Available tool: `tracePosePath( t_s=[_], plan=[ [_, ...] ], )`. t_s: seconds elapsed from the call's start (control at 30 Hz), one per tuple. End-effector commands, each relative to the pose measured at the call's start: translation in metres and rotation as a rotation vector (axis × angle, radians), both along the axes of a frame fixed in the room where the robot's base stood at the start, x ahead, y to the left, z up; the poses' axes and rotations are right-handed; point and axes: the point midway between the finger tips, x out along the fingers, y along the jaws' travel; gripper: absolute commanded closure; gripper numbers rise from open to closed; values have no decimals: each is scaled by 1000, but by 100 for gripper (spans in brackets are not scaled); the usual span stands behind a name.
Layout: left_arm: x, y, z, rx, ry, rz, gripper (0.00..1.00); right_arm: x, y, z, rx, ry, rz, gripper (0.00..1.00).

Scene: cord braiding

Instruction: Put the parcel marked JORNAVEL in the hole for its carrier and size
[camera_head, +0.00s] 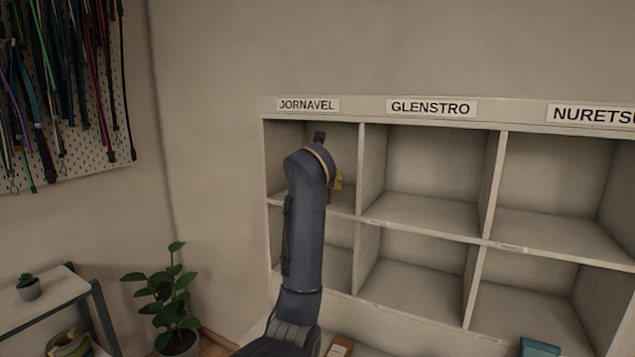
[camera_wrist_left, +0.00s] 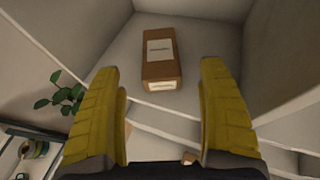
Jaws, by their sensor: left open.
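A brown box-shaped parcel (camera_wrist_left: 161,71) with white labels lies on a pale compartment floor in the left wrist view; its print is too small to read. My left gripper (camera_wrist_left: 160,85) is open, its yellow fingers apart, with the parcel beyond and between the fingertips. In the head view my left gripper (camera_head: 337,183) is mostly hidden by its own arm, at the upper left hole under the JORNAVEL sign (camera_head: 308,105). The parcel is not visible there. The cubby shelf (camera_head: 365,170) also has GLENSTRO (camera_head: 431,108) and NURETSU (camera_head: 593,116) columns, the last cut off. My right gripper is out of view.
Dividers and shelf edges bound the holes closely. The upper GLENSTRO hole (camera_head: 430,165) looks empty. A brown item (camera_head: 340,346) and a teal box (camera_head: 540,347) sit low at the shelf. A plant (camera_head: 168,295), side table (camera_head: 50,297) and pegboard of cords (camera_head: 90,150) stand left.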

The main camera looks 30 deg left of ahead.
Motion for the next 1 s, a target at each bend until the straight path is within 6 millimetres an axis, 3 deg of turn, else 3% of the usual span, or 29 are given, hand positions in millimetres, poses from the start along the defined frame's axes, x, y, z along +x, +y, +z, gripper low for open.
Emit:
tracePosePath(
  t_s=[0.3,0.73,0.87,1.0],
  plan=[
    [-16,-9,8,1,0,0,24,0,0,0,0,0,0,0],
    [-18,-7,7,2,1,7,24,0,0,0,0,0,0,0],
    [-24,21,-2,11,-2,70,24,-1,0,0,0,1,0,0],
    [-42,79,-16,39,-18,207,24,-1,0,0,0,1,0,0]
  ],
)
